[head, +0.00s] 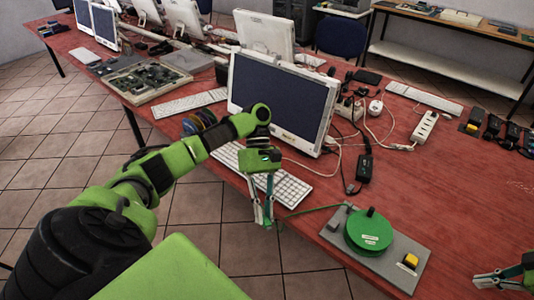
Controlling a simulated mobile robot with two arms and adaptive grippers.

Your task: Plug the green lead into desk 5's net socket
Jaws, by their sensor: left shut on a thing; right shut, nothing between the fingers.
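A green reel (368,231) sits on a grey plate (378,265) at the table's front edge. The green lead (312,209) runs from the reel leftward to my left gripper (264,222). That gripper points down, shut on the lead's end, just off the table's front edge in front of the keyboard. The fingers mostly hide the lead's end. My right gripper (482,281) is shut and empty at the lower right, partly cut off by the frame. I cannot tell which socket is desk 5's net socket; no label for it is readable.
A monitor (280,100) and white keyboard (272,180) stand behind my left gripper. A white power strip (424,127), a black adapter (364,168) and loose cables lie to the right. Small dark boxes (491,126) line the far right. Bare red table lies right of the plate.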

